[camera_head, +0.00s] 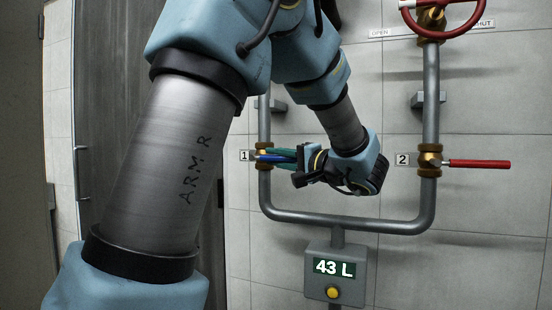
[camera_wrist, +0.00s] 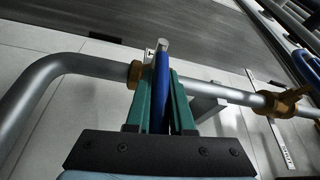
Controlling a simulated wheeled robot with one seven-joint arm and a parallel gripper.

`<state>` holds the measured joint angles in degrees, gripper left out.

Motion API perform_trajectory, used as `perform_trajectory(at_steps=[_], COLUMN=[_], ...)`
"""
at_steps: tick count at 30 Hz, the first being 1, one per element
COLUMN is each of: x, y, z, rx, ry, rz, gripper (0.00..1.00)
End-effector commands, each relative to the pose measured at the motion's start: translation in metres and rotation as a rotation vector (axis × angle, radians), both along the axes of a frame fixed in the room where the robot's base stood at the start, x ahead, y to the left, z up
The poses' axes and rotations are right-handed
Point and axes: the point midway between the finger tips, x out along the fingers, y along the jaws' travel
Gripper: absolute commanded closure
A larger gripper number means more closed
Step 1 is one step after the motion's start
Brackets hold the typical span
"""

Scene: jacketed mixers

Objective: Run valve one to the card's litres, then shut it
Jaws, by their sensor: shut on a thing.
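Valve one (camera_head: 263,158), with a brass body and a "1" plate (camera_head: 244,156), sits on the left vertical pipe. Its blue lever (camera_head: 267,158) points right, across the pipe. My gripper (camera_head: 281,158) is shut on the blue lever from the right. In the wrist view, the green fingers of my gripper (camera_wrist: 162,85) lie along both sides of the blue lever (camera_wrist: 162,98), which crosses the grey pipe. The meter (camera_head: 334,268) reads "43 L" and has a yellow button (camera_head: 333,293) below the digits. No card with litres is in view.
Valve two (camera_head: 430,160), on the right vertical pipe, has a red lever (camera_head: 480,164) pointing right, across its pipe. A red handwheel (camera_head: 447,30) sits above, by an "OPEN" and "SHUT" strip (camera_head: 390,33). A U-shaped pipe (camera_head: 345,221) joins both sides below my wrist.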

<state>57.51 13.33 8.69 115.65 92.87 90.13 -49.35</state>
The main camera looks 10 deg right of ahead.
Motion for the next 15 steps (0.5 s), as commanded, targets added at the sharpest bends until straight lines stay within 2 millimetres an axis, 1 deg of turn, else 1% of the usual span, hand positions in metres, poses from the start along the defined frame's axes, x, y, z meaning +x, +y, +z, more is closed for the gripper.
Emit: perform_trajectory(at_steps=[10,13,15], x=[-0.0001,0.0001,0.0006], y=[0.0001,0.0011,0.0019], z=[0.0001,0.0039,0.0088], rx=[-0.01,-0.074,-0.149], ry=[0.005,0.034,0.071], rz=[0.0,0.002,0.001], gripper=[1.0,1.0,1.0])
